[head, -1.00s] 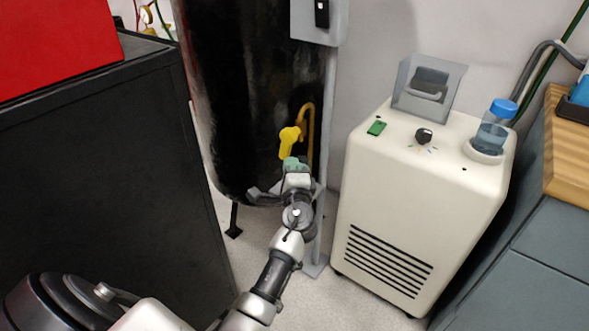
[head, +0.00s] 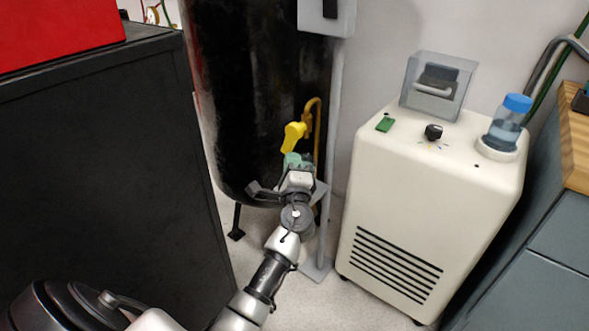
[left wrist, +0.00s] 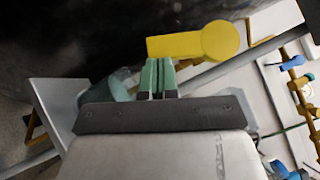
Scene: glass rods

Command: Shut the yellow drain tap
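The yellow drain tap (head: 294,137) is on the lower front of the black tank (head: 262,100), beside a thin yellow-brown pipe. In the left wrist view, its flat yellow lever (left wrist: 185,45) lies nearly level, with a round end at the right, just beyond my fingertips. My left gripper (head: 292,160) is just below the lever in the head view. Its green-padded fingers (left wrist: 157,77) are close together with nothing seen between them. I cannot tell whether they touch the lever. My right gripper is in neither view.
A cream machine (head: 420,200) with a black knob and a blue-capped bottle (head: 506,122) stands right of the tank. A grey post (head: 333,150) rises close beside the tap. A black cabinet (head: 100,170) stands at the left. Light floor shows between.

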